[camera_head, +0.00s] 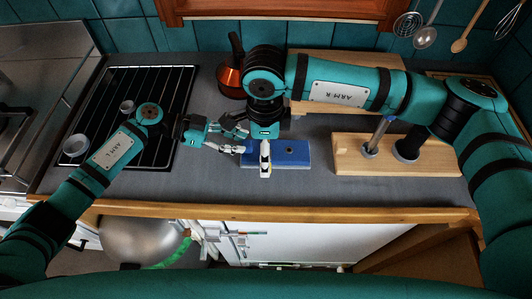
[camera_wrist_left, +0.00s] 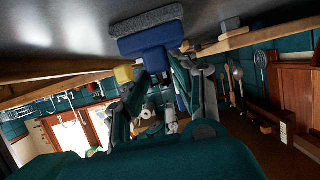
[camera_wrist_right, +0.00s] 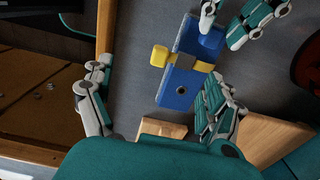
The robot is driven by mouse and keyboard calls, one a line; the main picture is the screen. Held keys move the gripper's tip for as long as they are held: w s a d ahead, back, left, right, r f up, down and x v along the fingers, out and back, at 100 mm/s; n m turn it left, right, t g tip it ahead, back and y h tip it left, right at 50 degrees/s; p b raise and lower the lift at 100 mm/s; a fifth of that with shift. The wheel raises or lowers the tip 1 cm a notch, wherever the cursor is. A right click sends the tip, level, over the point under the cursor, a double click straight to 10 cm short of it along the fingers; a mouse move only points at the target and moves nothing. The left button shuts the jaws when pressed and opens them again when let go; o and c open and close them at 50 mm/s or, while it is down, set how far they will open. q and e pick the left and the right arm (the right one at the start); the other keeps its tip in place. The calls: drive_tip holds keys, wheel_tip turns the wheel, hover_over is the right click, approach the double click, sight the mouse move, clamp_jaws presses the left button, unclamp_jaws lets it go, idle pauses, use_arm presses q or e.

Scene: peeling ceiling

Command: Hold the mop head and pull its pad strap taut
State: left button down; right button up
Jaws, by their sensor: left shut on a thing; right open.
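The blue mop head (camera_head: 292,153) lies on the grey counter in the head view. In the left wrist view its blue body (camera_wrist_left: 150,58) shows with a grey pad (camera_wrist_left: 146,20). A yellow strap tab (camera_wrist_right: 160,55) sticks out from its side in the right wrist view; a yellow band (camera_wrist_right: 204,66) crosses the body. My left gripper (camera_head: 244,139) is shut on the left end of the mop head. My right gripper (camera_wrist_right: 158,76) is open above it, its fingers apart on either side of the tab and body, not closed on the strap. In the head view the right gripper partly hides the mop head.
A wooden block with two round posts (camera_head: 350,157) stands right of the mop head. A copper pot (camera_head: 230,80) is behind, and a black rack (camera_head: 170,85) with small bowls is at left. The counter's wooden front edge (camera_head: 300,211) is close. Free counter lies in front.

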drive_tip(key=shift+f, duration=3.5)
clamp_jaws()
